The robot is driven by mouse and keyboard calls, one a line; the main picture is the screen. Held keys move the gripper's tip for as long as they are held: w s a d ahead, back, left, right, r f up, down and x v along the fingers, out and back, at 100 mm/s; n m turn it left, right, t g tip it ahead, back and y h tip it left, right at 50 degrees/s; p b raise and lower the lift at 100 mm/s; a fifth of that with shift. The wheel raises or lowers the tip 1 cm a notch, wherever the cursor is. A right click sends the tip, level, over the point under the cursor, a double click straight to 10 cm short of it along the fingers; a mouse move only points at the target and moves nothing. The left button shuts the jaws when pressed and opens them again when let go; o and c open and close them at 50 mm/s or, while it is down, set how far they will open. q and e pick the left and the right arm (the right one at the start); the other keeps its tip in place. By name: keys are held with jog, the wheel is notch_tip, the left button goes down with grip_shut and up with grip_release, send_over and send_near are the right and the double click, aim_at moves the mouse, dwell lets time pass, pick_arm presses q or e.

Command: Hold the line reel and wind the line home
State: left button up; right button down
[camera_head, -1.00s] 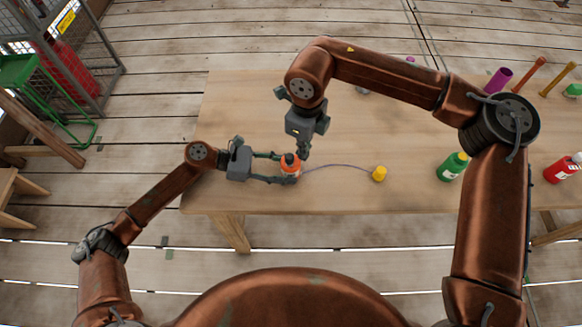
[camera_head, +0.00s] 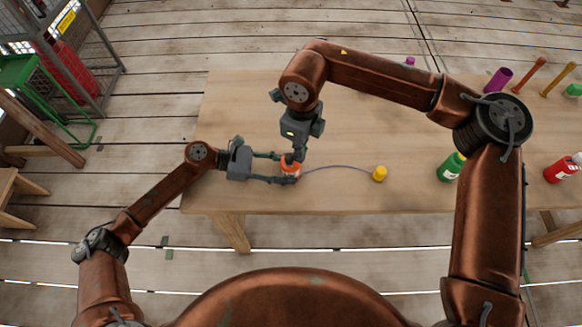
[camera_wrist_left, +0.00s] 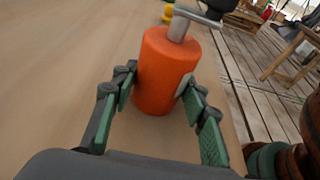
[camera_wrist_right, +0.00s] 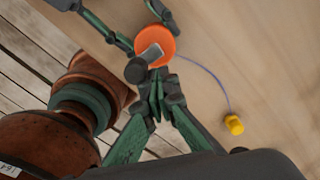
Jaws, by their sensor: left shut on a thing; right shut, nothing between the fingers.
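The orange line reel (camera_head: 289,169) stands on the table near its front left; it also shows in the left wrist view (camera_wrist_left: 163,75). My left gripper (camera_head: 286,169) is shut on the reel from the left, one finger on each side. A grey crank with a dark knob (camera_wrist_right: 145,60) sits on top of the reel. My right gripper (camera_wrist_right: 158,88) is shut and empty, its fingertips close beside the crank knob; whether they touch is unclear. A thin purple line (camera_head: 335,166) runs from the reel to a yellow weight (camera_head: 379,173) on the table to the right.
A green bottle (camera_head: 452,166) and a red bottle (camera_head: 562,169) stand at the right of the table (camera_head: 400,110). The table around the line is clear.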

aim_at(287, 157)
jog(key=shift+s+a, duration=0.5)
jog(key=shift+a, duration=0.1)
dwell(0.7)
jog(key=shift+s+a, duration=0.1)
jog(key=shift+a, duration=0.95)
dwell(1.2)
jog(key=shift+a, duration=0.1)
jog(key=shift+a, duration=0.25)
jog(key=shift+w+a, duration=0.45)
jog(key=shift+w, duration=0.25)
dwell(0.6)
jog(key=shift+w+a, duration=0.1)
jog(key=shift+w, duration=0.95)
dwell(0.8)
jog(key=shift+s, duration=0.1)
jog(key=shift+s+a, duration=0.2)
jog(key=shift+a, duration=0.05)
